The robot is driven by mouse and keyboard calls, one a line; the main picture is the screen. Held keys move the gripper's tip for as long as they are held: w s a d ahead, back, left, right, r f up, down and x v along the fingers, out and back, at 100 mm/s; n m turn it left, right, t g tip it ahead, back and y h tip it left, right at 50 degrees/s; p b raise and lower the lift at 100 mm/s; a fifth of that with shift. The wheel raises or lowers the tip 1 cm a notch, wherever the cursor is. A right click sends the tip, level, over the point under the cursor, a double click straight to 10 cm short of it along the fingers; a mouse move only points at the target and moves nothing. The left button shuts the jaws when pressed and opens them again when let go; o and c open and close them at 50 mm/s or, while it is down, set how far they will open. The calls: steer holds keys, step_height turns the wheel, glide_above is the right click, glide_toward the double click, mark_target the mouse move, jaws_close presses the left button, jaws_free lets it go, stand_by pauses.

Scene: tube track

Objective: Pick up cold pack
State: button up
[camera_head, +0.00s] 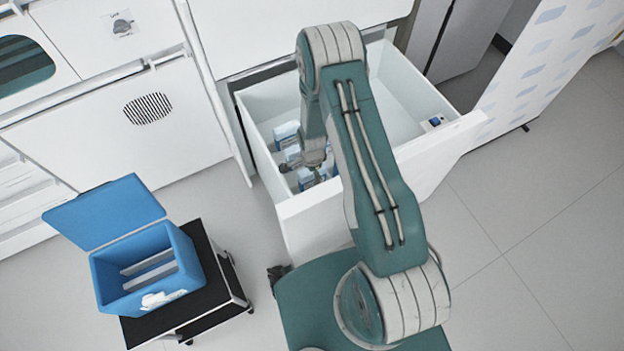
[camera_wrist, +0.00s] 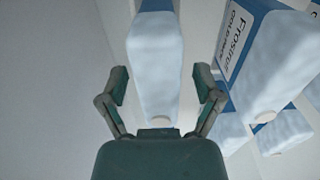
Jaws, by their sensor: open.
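Several cold packs, pale blue-white with blue label ends, lie in the open white drawer (camera_head: 408,92). In the wrist view one cold pack (camera_wrist: 155,70) lies straight ahead, between my open fingers. My gripper (camera_wrist: 161,85) has a finger on each side of it, with a gap showing at both sides. Another cold pack (camera_wrist: 262,60) with a printed label is to the right. In the head view my gripper (camera_head: 308,174) is down inside the drawer, partly hidden by my arm, close to the cold packs (camera_head: 287,133).
An open blue cooler box (camera_head: 188,262) stands on a black cart (camera_head: 222,290) at the lower left, with its lid (camera_head: 104,212) raised. The drawer walls surround my gripper. More packs lie to the right in the wrist view.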

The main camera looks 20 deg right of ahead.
jaws_close()
